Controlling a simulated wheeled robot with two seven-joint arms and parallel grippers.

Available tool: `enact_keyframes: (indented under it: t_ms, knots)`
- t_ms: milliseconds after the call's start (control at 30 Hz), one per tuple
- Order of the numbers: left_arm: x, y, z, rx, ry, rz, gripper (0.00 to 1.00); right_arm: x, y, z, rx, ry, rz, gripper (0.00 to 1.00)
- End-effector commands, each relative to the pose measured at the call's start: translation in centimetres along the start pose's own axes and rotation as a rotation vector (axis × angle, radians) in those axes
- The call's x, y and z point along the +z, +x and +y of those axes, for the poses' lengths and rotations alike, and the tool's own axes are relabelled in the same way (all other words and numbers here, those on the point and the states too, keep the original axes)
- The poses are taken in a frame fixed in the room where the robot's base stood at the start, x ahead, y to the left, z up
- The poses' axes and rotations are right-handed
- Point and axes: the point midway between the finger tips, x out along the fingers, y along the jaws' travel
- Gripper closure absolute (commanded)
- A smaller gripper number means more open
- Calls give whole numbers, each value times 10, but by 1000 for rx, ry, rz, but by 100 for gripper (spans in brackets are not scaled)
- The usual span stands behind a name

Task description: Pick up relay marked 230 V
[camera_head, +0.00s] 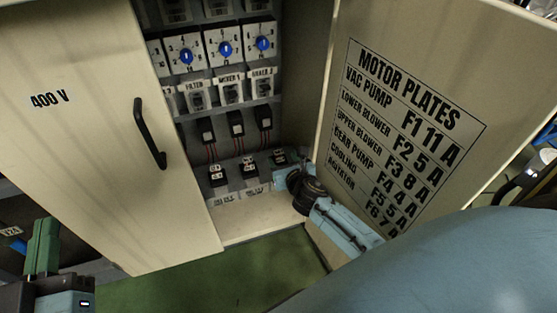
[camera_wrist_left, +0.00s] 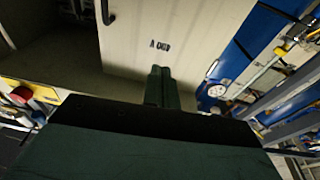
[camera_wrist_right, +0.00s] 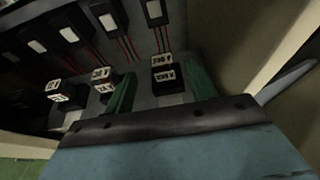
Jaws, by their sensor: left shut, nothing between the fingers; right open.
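Several small black relays with white labels sit in a row at the bottom of the open cabinet: a left one (camera_head: 217,176), a middle one (camera_head: 248,170) and a right one (camera_head: 280,157). Their label print is too small to read surely. My right gripper (camera_wrist_right: 160,90) is open, its green fingers on either side of the rightmost relay (camera_wrist_right: 163,73); I cannot tell whether they touch it. In the head view the right wrist hides part of that spot. My left gripper (camera_head: 42,246) is shut and empty, outside the cabinet by the left door; its fingers show in the left wrist view (camera_wrist_left: 160,86).
The left cabinet door (camera_head: 90,160) marked 400 V and the right door (camera_head: 390,120) with the motor plates list flank the opening. Blue-knob switches (camera_head: 225,47) and black wired modules (camera_head: 236,124) fill the shelves above the relays. Green floor (camera_head: 220,280) lies in front.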

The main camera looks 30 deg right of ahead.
Motion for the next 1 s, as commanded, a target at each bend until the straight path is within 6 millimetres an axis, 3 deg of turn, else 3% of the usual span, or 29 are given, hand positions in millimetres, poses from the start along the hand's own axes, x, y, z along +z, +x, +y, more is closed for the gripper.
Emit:
enact_keyframes:
  t_ms: [433,800,1000]
  knots:
    - [-31,-2,6,15,-10,213,100,-1,17,-1,0,1,-1,44]
    - [-63,-20,8,23,-16,543,100,-3,51,-3,-1,2,-1,44]
    - [-70,-27,9,24,-16,623,100,-2,60,-3,-1,1,-1,44]
